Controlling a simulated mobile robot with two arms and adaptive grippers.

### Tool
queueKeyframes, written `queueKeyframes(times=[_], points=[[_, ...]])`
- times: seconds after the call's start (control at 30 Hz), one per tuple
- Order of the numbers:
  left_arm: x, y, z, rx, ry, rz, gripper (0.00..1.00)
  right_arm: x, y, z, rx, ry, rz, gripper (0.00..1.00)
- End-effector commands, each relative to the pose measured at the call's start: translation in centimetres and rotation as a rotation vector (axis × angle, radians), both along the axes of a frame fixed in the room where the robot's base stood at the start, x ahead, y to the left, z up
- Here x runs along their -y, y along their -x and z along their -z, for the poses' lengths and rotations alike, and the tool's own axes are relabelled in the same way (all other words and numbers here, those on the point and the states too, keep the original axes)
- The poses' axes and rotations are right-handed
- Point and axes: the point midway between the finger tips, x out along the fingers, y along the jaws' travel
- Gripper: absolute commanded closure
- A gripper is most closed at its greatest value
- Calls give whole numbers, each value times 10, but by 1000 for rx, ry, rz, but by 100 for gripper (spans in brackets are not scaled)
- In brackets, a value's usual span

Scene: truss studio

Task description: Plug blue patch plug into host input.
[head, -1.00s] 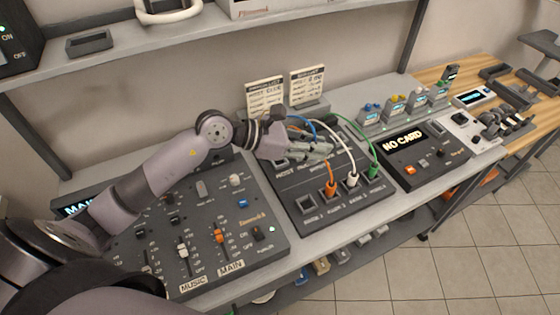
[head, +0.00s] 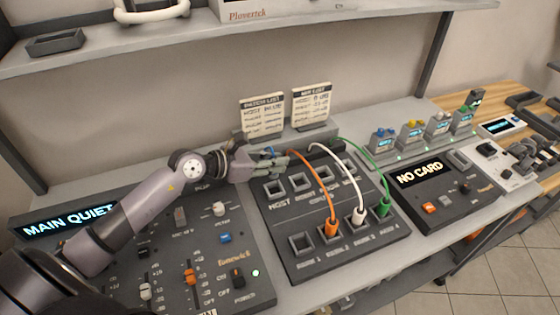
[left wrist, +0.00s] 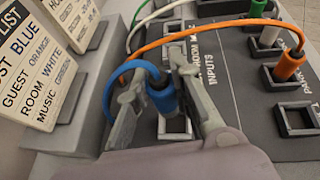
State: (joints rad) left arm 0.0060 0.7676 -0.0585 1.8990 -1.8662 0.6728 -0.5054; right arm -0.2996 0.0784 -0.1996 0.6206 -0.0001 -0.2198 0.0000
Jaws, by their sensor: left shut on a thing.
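My left gripper (head: 275,163) is shut on the blue plug, which shows between its fingers in the left wrist view (left wrist: 163,95). The plug's blue cable arches away to the left there. The plug hangs over a square open socket (left wrist: 175,127) in the dark patch panel (head: 370,245); the fingers hide part of it, and I cannot tell whether the plug touches it. In the head view the gripper is over the back left of the panel, behind the empty socket marked HOST (head: 273,187). My right gripper is not in view.
Orange (head: 332,228), white (head: 359,215) and green (head: 383,206) plugs sit in the panel's front row, their cables arching back. The front-left socket (head: 302,243) is empty. Patch list cards (head: 263,116) stand behind. A mixer (head: 200,255) is left, a NO CARD unit (head: 430,190) right.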

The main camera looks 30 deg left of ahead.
Motion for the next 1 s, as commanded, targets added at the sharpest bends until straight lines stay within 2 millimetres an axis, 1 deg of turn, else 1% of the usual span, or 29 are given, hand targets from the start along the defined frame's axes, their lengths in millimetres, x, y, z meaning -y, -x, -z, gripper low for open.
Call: queueKeyframes(times=[0.03,0.1,0.17,0.33,0.5,0.63,1.0], points=[[0,0,6,-1,1,0,100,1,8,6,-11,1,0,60],[0,0,13,-1,1,1,100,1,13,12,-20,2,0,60],[0,0,19,-1,1,1,100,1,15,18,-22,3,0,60],[0,0,38,-1,1,1,100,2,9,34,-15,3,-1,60],[1,0,51,-1,1,1,100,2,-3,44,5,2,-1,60],[1,0,53,0,0,1,100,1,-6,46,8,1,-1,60],[1,0,52,0,0,1,100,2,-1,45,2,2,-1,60]])
